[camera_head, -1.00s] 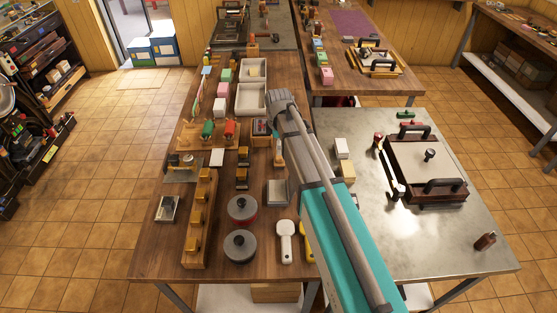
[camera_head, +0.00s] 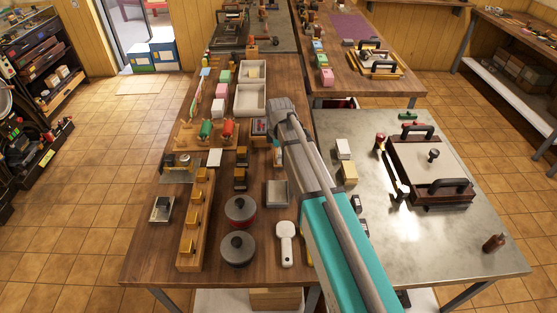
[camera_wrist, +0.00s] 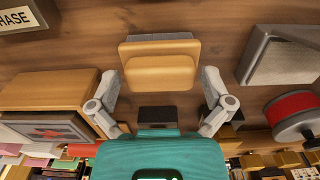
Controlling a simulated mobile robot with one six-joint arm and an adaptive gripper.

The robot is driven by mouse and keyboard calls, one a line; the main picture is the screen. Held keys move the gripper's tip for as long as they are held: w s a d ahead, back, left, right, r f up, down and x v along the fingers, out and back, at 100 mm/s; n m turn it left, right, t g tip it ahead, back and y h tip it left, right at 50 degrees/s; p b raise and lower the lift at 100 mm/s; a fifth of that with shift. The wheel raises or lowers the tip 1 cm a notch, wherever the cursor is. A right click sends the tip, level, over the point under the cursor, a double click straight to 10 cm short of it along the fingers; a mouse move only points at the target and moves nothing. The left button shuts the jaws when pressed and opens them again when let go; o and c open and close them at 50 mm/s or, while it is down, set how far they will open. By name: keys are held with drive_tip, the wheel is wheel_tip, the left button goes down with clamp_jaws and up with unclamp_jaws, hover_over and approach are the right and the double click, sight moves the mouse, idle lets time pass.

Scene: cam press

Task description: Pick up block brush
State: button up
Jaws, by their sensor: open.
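The block brush (camera_wrist: 160,68) shows in the wrist view as a light wooden block with a grey bristle strip along its top edge. It sits at the upper middle, over the brown wooden bench. My gripper (camera_wrist: 164,80) is open, with one grey finger on each side of the brush. I cannot tell whether either finger touches it. In the head view my arm reaches over the right side of the bench and hides the fingertips and most of the area below them.
A grey tray (camera_wrist: 280,60) lies to the right in the wrist view, with a red-sided lidded pot (camera_wrist: 298,110) near it. A wooden box (camera_wrist: 58,88) stands close on the left. The head view shows a metal table (camera_head: 415,240) right of the wooden bench (camera_head: 150,262).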

drive_tip(key=shift+c, duration=0.3)
drive_tip(key=c, duration=0.9)
drive_tip(key=shift+o, duration=0.2)
drive_tip(key=shift+r, duration=0.2)
wheel_tip(320, 180, up, 10)
drive_tip(key=p, duration=1)
drive_tip(key=shift+f, duration=0.2)
drive_tip(key=o, duration=0.5)
drive_tip(key=c, duration=0.3)
